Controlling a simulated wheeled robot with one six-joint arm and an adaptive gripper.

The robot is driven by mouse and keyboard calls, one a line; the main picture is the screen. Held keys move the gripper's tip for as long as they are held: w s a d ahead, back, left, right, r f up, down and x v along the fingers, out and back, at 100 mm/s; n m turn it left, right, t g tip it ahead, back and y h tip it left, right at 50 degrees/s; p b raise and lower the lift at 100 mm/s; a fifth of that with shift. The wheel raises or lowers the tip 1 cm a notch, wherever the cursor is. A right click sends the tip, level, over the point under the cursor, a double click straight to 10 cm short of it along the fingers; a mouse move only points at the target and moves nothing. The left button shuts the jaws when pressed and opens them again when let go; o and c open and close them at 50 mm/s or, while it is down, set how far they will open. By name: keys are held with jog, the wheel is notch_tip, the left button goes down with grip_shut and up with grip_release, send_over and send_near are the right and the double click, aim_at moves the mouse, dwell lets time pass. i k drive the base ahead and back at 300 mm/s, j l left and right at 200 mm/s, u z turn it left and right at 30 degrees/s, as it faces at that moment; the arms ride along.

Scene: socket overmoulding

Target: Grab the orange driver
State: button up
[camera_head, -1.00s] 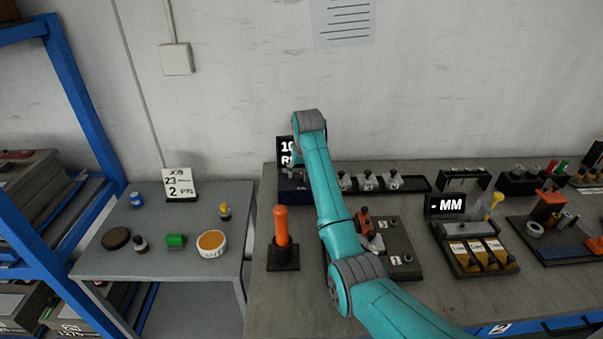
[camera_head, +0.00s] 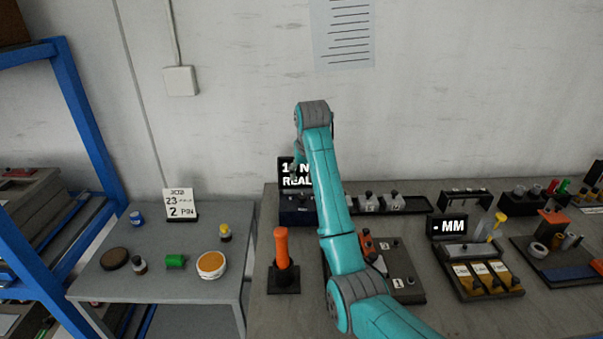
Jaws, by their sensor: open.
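The orange driver (camera_head: 281,247) stands upright in a small black square holder (camera_head: 284,279) at the left end of the workbench. My teal arm reaches across the bench just to its right. My gripper (camera_head: 295,170) is small and partly hidden at the far end of the arm, in front of the black display box. It is open, and it is beyond and above the driver, apart from it. The fingers are hard to make out.
The black display box (camera_head: 297,205) stands behind the driver. A grey fixture plate (camera_head: 405,292) lies right of my arm. A lower side table (camera_head: 190,284) with small pots and a job card (camera_head: 179,203) is at left. A blue shelf frame (camera_head: 85,120) stands farther left.

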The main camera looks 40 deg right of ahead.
aim_at(281, 234)
jog(key=k+j, duration=0.1)
jog(key=j, duration=0.65)
jog(key=k+j, duration=0.1)
jog(key=j, duration=0.65)
